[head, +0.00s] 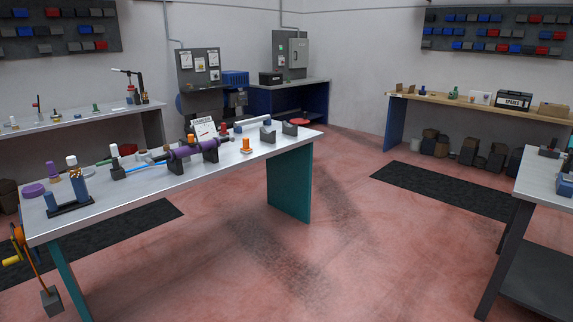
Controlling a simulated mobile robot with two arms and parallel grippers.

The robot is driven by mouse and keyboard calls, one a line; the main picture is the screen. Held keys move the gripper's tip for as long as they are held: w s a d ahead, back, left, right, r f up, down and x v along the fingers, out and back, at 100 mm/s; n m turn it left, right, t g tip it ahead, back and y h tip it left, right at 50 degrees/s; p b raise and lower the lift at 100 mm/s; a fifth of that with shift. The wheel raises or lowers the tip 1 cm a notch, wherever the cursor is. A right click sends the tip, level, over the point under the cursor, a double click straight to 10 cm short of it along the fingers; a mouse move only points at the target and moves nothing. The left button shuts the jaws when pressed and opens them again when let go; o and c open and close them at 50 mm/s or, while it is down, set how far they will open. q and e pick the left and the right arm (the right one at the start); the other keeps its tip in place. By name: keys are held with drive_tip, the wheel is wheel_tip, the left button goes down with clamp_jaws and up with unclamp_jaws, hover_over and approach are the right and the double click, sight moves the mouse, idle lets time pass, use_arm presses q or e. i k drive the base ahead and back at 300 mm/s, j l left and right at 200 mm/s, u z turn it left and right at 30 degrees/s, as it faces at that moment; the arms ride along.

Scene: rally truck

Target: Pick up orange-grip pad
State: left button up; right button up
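No gripper of mine shows in the head view. A small orange piece with a knob-like top (246,145) stands upright on the light-topped workbench (205,178), right of a purple cylinder (193,149). It may be the orange-grip pad, but it is too small to be sure. Two dark grey blocks (267,135) sit near the bench's far right end. Nothing is touching the orange piece that I can tell.
Another bench (543,180) stands at right. The red floor (330,235) between them is clear.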

sight(246, 149)
drive_tip(key=i+u, duration=0.1)
drive_tip(key=i, duration=0.45)
drive_tip(key=i+l+u, duration=0.1)
drive_tip(key=i, duration=0.4)
drive_tip(key=i+l+u, duration=0.1)
drive_tip(key=i, duration=0.45)
drive_tip(key=i+l+u, duration=0.1)
drive_tip(key=i, duration=0.45)
drive_tip(key=l, duration=0.1)
